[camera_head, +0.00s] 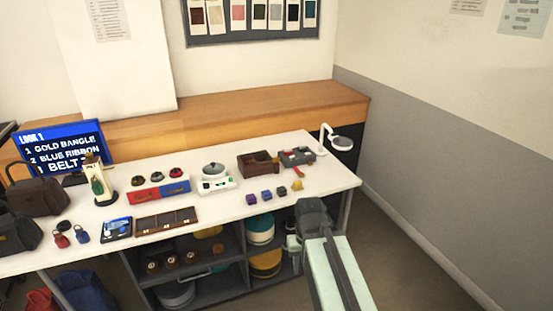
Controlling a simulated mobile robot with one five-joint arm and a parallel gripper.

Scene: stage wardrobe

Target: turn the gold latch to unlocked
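My gripper (311,207) is the dark grey end of my pale green arm, in front of the table's right front edge. Its fingers are too small and hidden to tell open from shut. No gold latch can be made out with certainty. A small gold-yellow piece (297,185) lies near the table's right front, up and left of my gripper and apart from it. A red box (143,195) and a blue box (175,188) stand side by side in the middle, with small yellowish marks on the red front.
The white table (325,175) also holds a wooden box (258,172), several small coloured blocks, a compartment tray (166,221), a lamp (341,143) and dark bags (38,196). A shelf with round tins (261,229) is below. Floor at the right is clear.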

